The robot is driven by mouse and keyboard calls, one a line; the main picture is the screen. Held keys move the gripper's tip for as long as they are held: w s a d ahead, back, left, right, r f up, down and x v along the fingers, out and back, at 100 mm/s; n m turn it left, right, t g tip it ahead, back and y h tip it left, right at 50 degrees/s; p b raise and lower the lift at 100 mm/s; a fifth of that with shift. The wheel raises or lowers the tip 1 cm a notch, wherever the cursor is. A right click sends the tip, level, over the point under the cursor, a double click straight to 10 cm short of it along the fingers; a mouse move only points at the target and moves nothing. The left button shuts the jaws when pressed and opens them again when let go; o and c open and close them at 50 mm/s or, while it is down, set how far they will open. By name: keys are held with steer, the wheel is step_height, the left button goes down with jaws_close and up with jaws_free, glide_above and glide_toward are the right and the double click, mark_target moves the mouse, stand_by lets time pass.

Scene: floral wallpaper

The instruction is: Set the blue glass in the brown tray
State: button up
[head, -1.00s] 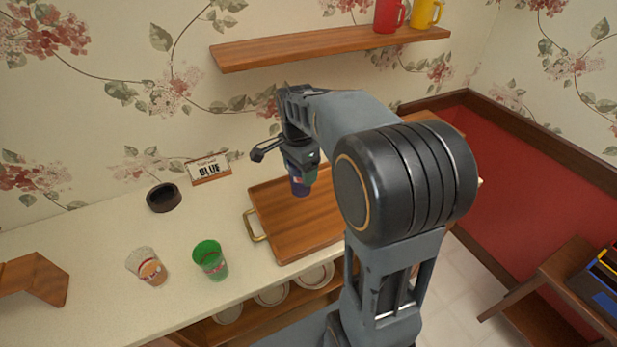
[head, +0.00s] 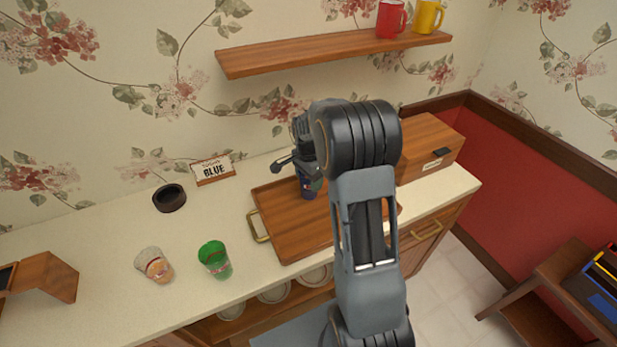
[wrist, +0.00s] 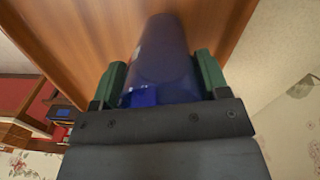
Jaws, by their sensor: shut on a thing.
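The blue glass (head: 309,192) is held by my gripper (head: 309,178) over the brown tray (head: 283,236), near the tray's back edge. The glass also fills the middle of the wrist view (wrist: 163,60), between the two green fingertips of my gripper (wrist: 163,85). The gripper is shut on it. The tray is a wooden one with a brass handle at its left; my arm hides part of its right side. The tray's wood shows behind the glass in the wrist view. I cannot tell whether the glass's base touches the tray.
A wooden box (head: 428,147) is at the right. A shelf (head: 330,52) with mugs hangs above.

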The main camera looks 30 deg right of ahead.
steer(key=shift+f, duration=0.15)
steer(key=shift+f, duration=0.15)
steer(key=o, duration=1.2)
step_height(320, 180, up, 12)
steer(key=b, duration=0.1)
steer(key=shift+s+a+r+n+t, duration=0.15)
steer(key=shift+s+a+n+t, duration=0.6)
steer(key=shift+s+a+n, duration=1.65)
steer(key=shift+s+a+r+n+t, duration=0.15)
steer(key=shift+s+a+n+t, duration=0.8)
steer(key=shift+s+n, duration=2.6)
steer(key=shift+s+a+r+n+t, duration=0.15)
steer(key=shift+s+a+n+t, duration=0.45)
steer(key=shift+s+a+n, duration=2.35)
